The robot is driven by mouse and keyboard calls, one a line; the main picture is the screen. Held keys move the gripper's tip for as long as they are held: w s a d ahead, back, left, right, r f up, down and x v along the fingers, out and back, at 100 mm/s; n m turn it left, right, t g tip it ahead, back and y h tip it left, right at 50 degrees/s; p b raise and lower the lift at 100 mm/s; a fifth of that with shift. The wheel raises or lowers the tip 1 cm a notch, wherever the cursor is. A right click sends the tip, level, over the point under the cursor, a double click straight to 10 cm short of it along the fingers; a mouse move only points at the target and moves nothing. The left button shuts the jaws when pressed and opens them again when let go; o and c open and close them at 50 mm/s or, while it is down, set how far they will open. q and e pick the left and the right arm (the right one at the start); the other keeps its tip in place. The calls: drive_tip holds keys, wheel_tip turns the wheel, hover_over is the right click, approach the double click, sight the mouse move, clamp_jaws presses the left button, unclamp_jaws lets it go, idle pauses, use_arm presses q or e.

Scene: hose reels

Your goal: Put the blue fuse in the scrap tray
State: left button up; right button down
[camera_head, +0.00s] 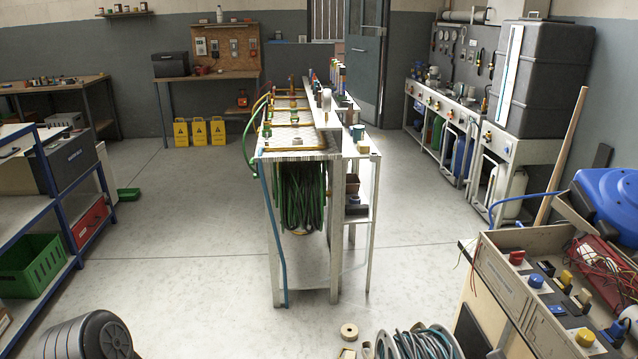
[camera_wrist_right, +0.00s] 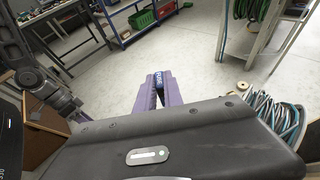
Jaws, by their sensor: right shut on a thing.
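My right gripper (camera_wrist_right: 158,92), with purple fingers, is shut on the blue fuse (camera_wrist_right: 158,79) in the right wrist view. The fuse is dark blue with pale lettering, partly hidden between the fingers, and held above the floor. Neither gripper shows in the head view. At the right of the head view, a grey box (camera_head: 497,268) holds several red, blue and yellow knobbed pieces. Behind these lies a heap of red wires and scraps (camera_head: 597,249); I cannot tell for sure whether its container is the scrap tray.
A hose reel (camera_head: 418,346) lies on the floor beside the bench at right; it also shows in the wrist view (camera_wrist_right: 277,116). A tall narrow workbench (camera_head: 297,156) with green hose stands mid-room. A blue-framed shelf (camera_head: 52,180) with crates is at left.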

drive_tip(key=shift+s+a+r, duration=0.15)
drive_tip(key=shift+a+r, duration=0.1)
drive_tip(key=shift+a, duration=0.05)
drive_tip(key=shift+r, duration=0.1)
